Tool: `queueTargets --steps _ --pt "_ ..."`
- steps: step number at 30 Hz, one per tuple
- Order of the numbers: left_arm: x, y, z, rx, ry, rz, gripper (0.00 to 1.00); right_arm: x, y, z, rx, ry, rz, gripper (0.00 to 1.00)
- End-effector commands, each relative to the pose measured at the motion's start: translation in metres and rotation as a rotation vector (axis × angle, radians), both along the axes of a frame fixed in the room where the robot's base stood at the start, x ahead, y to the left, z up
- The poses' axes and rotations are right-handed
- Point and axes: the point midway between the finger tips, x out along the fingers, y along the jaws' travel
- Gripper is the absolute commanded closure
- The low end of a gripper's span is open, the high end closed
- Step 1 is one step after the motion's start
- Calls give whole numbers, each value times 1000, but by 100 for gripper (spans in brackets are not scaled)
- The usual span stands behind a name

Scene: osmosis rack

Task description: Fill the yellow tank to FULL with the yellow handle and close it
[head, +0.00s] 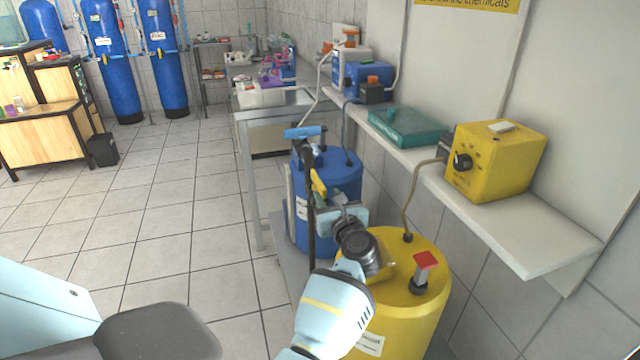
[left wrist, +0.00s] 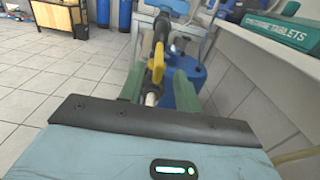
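The yellow tank (head: 398,322) stands at lower right in the head view. A red-topped fitting (head: 424,272) and a hose fitting are on its lid. The yellow handle (head: 318,184) hangs upright on a dark pole-like part beside the blue tank (head: 345,178). My left gripper (head: 340,208) is just in front of the handle, above the yellow tank's far edge. In the left wrist view, the yellow handle (left wrist: 157,63) shows between the two green fingers of my left gripper (left wrist: 160,84), with visible gaps at both sides. The fingers look open. My right gripper is not in view.
A wall shelf (head: 490,215) on the right holds a yellow pump box (head: 497,165) and a teal case (head: 405,127). A hose (head: 412,198) runs down to the yellow tank. A metal table (head: 262,112) stands behind.

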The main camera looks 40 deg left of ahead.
Motion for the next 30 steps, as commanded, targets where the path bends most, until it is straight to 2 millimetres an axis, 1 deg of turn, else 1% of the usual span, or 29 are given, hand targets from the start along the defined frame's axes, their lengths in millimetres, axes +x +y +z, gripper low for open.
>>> queueTargets --steps 5,13,18,23,29,30 --pt "8 13 1 4 0 0 66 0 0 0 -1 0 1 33" --pt "28 49 2 5 1 0 66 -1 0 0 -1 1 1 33" --pt "36 62 1 5 1 -1 66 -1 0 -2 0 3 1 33" --pt "39 67 0 5 3 -1 66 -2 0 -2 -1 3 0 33" --pt "39 67 0 5 2 -1 66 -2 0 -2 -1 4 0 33" --pt "39 67 0 5 2 -1 68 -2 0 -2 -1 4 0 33"
